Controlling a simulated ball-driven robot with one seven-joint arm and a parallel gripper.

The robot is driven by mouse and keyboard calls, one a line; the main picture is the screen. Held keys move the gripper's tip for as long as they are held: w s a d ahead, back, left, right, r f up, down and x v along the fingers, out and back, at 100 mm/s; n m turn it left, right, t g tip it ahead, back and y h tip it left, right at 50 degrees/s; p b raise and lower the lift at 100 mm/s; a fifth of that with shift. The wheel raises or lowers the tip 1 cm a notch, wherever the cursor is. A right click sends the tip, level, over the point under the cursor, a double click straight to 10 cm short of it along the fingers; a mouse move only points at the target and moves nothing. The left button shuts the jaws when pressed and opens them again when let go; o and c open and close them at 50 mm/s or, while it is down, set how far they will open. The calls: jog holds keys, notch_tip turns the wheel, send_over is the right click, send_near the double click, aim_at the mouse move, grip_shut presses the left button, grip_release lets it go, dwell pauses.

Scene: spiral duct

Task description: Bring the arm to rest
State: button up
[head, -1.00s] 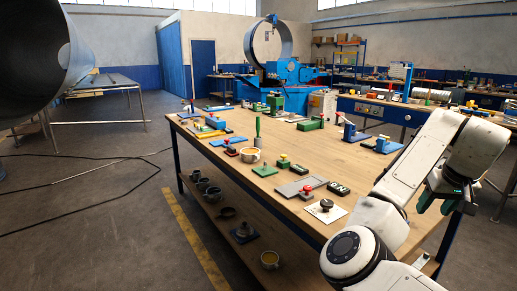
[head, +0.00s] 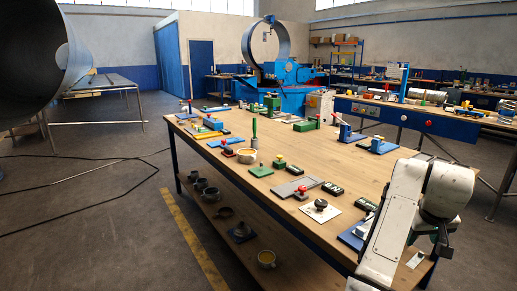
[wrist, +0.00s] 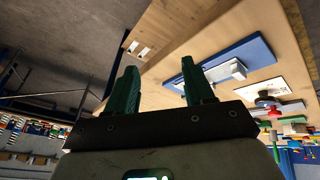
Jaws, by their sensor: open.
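My gripper (head: 442,238) hangs at the right side of the head view, at the near right end of the wooden workbench (head: 300,165). In the wrist view its two green fingers (wrist: 159,72) stand apart with nothing between them. My white arm is folded in at the right and hides part of the bench. In the head view the fingers are small and partly hidden.
A blue plate (head: 352,238) lies close beside my arm; in the wrist view it carries a light grey block (wrist: 224,71). A white plate with a black knob (head: 320,204) lies further left. A small white panel (head: 416,259) sits near the bench corner. Floor at left has cables (head: 80,180).

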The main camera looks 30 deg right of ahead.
jog(key=s+a+f+n+p, duration=0.2)
jog(key=s+a+f+n, duration=0.2)
jog(key=a+f, duration=1.1)
jog(key=s+a+f+n+y, duration=0.1)
jog(key=s+a+f, duration=0.1)
jog(key=s+a, duration=0.2)
jog(key=s+a+f+n+g+y+p, duration=0.1)
jog(key=s+a+f+y, duration=0.1)
jog(key=s+a, duration=0.3)
jog(key=s+a+f+n+y, duration=0.1)
jog(key=s+a, duration=0.3)
jog(key=a, duration=0.6)
jog(key=shift+s+f+p, duration=0.15)
jog(key=shift+f+p, duration=0.15)
jog(key=shift+f, duration=0.55)
